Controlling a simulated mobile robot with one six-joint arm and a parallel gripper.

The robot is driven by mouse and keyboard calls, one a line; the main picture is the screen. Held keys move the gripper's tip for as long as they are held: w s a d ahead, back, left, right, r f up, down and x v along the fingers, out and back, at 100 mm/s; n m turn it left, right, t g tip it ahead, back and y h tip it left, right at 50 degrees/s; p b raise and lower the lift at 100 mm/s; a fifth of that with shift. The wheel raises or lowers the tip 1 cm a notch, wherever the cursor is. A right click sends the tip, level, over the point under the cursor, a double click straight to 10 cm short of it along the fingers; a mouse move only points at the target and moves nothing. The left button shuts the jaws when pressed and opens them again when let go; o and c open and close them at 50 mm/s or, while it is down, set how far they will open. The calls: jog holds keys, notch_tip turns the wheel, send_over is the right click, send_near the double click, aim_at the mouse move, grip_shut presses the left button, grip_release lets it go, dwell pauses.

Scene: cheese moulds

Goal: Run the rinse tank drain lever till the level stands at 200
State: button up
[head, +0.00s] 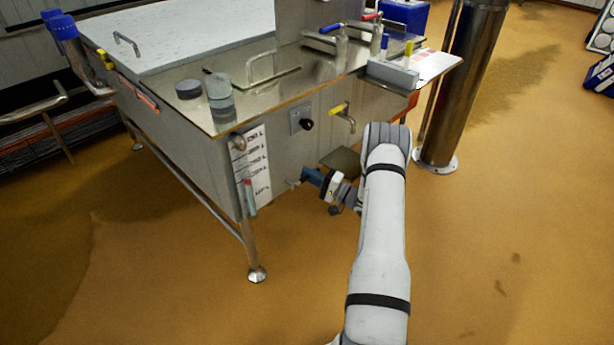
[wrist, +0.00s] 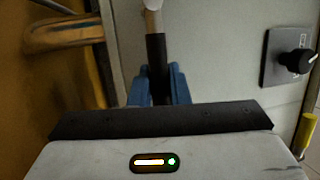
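The rinse tank (head: 290,150) is a steel box on legs. A white level scale (head: 256,160) with dark marks stands at its front left corner. Its figures are too blurred to read surely, and I cannot tell the level. A small reddish and teal piece (head: 249,196) is at its lower left edge. My gripper (head: 305,177) is low at the tank front, right of the scale. In the wrist view its blue fingers closely flank the black sleeve of a lever (wrist: 157,65), apparently the drain lever, with a pale upper part. The fingertip contact is partly hidden.
A black knob on a plate (head: 306,124) and a yellow-handled tap (head: 339,109) are above my gripper on the tank front. Blue and red handles (head: 332,28) stand on top.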

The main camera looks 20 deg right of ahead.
jog(key=o, duration=0.4)
jog(key=shift+s+f, duration=0.1)
jog(key=shift+f, duration=0.05)
jog(key=shift+o, duration=0.2)
jog(key=p+v, duration=0.1)
jog(key=v, duration=0.7)
jog(key=shift+p, duration=0.35)
dwell(0.4)
